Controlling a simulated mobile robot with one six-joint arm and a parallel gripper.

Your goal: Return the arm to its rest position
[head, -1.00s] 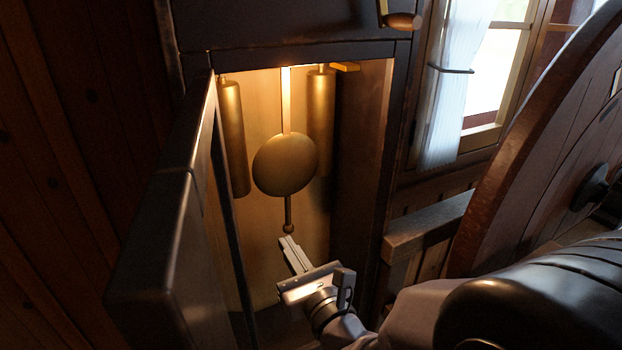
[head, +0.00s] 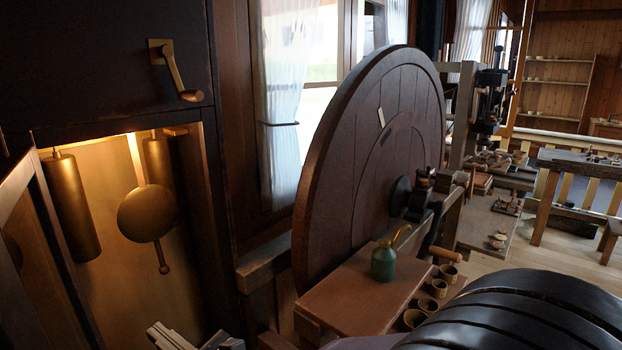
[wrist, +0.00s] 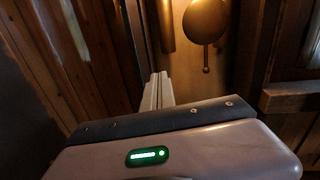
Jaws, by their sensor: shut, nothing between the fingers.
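My gripper (head: 170,337) shows at the bottom edge of the head view, in front of the open clock case. In the wrist view its fingers (wrist: 157,90) are together and empty, pointing at the case. The brass pendulum (head: 147,213) hangs in the lit case, with its round bob above and to the right of the fingers in the wrist view (wrist: 205,20). Brass cylinder weights (head: 72,205) hang beside it. The fingers look apart from the pendulum. Most of my arm is out of the frame.
The open case door (head: 40,250) stands at the left. A crank handle (head: 175,72) sticks out above the opening. A large wooden wheel (head: 350,150) stands right of the case. A green oil can (head: 384,262) sits on a wooden ledge (head: 350,300), near several small cups (head: 438,287).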

